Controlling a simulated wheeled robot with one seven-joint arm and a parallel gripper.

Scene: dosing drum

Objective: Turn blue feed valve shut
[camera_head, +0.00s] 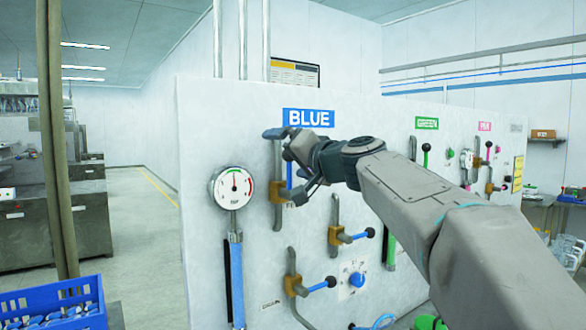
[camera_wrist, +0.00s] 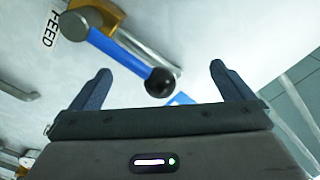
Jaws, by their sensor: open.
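The feed valve (camera_head: 277,190) is a brass body on a pipe on the white panel, below the BLUE sign. Its blue lever (camera_head: 289,174) is partly hidden by my gripper in the head view. In the wrist view the blue lever (camera_wrist: 122,52) runs from a grey hub to a black ball knob (camera_wrist: 160,82), beside a FEED label (camera_wrist: 48,32). My gripper (camera_wrist: 160,70) is open, with one finger on each side of the knob and visible gaps between. In the head view my gripper (camera_head: 286,165) is in front of the valve.
A round gauge (camera_head: 233,188) stands left of the valve, above a blue tube (camera_head: 237,280). Lower on the panel are two more blue-handled valves (camera_head: 345,238) (camera_head: 300,287) and a blue knob (camera_head: 357,279). A blue crate (camera_head: 60,305) is at lower left.

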